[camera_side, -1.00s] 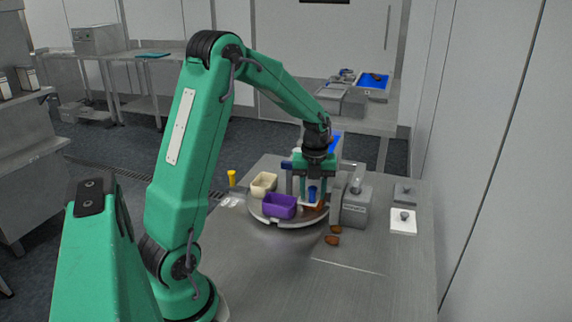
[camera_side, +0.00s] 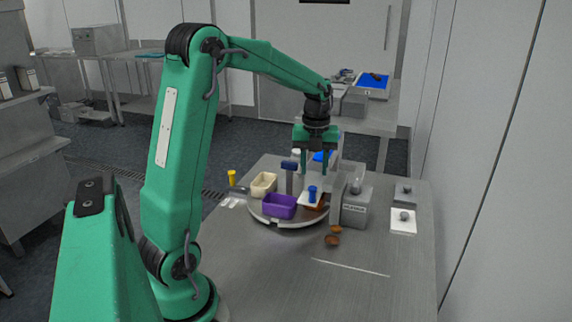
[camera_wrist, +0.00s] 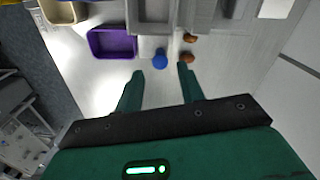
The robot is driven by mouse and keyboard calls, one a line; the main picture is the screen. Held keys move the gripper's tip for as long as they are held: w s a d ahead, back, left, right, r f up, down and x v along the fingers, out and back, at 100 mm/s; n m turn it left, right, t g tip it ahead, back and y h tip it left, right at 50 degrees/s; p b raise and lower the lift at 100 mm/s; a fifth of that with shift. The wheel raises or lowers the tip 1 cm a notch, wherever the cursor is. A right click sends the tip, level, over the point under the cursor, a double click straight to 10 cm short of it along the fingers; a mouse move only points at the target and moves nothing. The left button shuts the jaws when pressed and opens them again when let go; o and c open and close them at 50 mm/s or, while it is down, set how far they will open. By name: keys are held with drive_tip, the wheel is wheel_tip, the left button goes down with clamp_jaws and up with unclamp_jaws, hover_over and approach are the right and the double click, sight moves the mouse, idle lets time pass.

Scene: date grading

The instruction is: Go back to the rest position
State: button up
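My gripper (camera_side: 315,173) is raised above the round turntable (camera_side: 287,223), with its fingers pointing down. In the wrist view my gripper (camera_wrist: 160,80) has its two fingers apart and nothing between them. A blue-topped piece (camera_side: 312,190) stands on a white plate below the fingers; its blue top (camera_wrist: 160,58) also shows in the wrist view, ahead of the fingertips. A purple bin (camera_side: 279,207) and a cream bin (camera_side: 263,184) are on the turntable to the left.
A grey device (camera_side: 356,208) stands right of the turntable. Brown dates (camera_side: 332,240) lie on the steel table in front of it. A white pad with a knob (camera_side: 403,222) is at the right. A yellow item (camera_side: 232,178) stands at the left edge. The table's front is clear.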

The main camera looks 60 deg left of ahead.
idle(0.3)
drive_tip(key=shift+s+d+r+n, duration=0.25)
drive_tip(key=shift+d+r+n, duration=0.25)
drive_tip(key=shift+d, duration=0.1)
drive_tip(key=s+d+r+n+t, duration=0.2)
drive_tip(key=s+d+n, duration=0.6)
drive_tip(key=n, duration=0.3)
drive_tip(key=s+d+r+n+t, duration=0.3)
drive_tip(key=s+d+n, duration=0.5)
drive_tip(key=n, duration=0.4)
drive_tip(key=shift+d+r+t, duration=0.25)
drive_tip(key=shift+d+t, duration=0.05)
drive_tip(key=shift+d, duration=0.2)
